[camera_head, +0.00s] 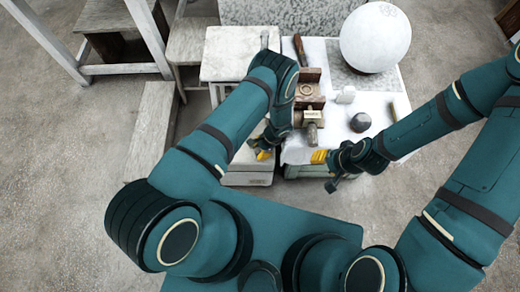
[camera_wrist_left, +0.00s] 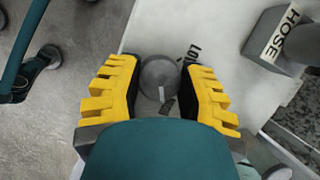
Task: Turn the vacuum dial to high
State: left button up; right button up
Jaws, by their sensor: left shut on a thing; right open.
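In the left wrist view, a round grey dial (camera_wrist_left: 160,75) with a white pointer mark sits on a pale panel (camera_wrist_left: 215,30). The pointer mark points toward the bottom of that view. Dark printed lettering, partly hidden and hard to read, stands just right of the dial. My left gripper (camera_wrist_left: 160,90) is shut on the dial, one yellow finger on each side. In the head view my left gripper (camera_head: 263,154) is low near the bench front, and the dial is hidden there. My right gripper (camera_head: 319,157) is open and empty to the right.
A large white sphere (camera_head: 375,38), a small dark ball (camera_head: 360,122) and a wooden-handled tool (camera_head: 299,49) are on the bench behind. Open floor lies left.

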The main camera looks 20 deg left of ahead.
aim_at(260, 151)
pick_arm(q)
jog(key=shift+s+a+f, duration=0.1)
jog(key=shift+s, duration=0.1)
jog(key=o, duration=1.2)
jog(key=shift+w, duration=0.1)
jog(key=shift+w+r, duration=0.1)
jog(key=shift+r, duration=0.3)
notch_tip(260, 151, up, 9)
jog(key=shift+r, duration=0.15)
